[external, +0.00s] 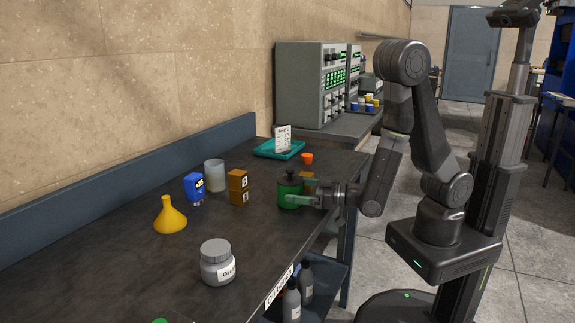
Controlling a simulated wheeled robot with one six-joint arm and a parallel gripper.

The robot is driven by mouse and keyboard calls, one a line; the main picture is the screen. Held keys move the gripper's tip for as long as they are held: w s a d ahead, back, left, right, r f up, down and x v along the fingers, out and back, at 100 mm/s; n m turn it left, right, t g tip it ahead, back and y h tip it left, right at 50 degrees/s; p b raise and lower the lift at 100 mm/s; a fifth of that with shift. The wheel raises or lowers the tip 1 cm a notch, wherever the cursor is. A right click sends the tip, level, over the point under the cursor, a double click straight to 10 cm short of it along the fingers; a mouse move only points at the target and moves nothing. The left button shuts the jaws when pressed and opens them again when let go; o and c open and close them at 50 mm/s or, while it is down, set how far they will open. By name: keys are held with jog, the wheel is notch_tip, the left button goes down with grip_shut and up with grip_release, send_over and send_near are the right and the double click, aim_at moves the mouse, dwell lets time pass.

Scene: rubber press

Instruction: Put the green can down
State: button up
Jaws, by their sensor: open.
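The green can (288,187) stands upright on the dark workbench (130,270), near its right edge. It has a dark top. My gripper (294,200) reaches in from the right at the can's height, with its fingers at the can's lower body. The jaws are open. The near finger lies across the front of the can. The far finger is hidden, and I cannot tell whether either finger touches the can.
Brown blocks (238,187), a blue device (194,187), a pale cup (214,175), a yellow funnel (169,216) and a grey jar (217,262) stand left of the can. A teal tray (262,152) and orange cup (307,158) are behind.

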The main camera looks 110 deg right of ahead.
jog(key=shift+w+d, duration=0.35)
jog(key=shift+w, duration=0.15)
jog(key=c, duration=1.3)
jog(key=shift+s+r, duration=0.1)
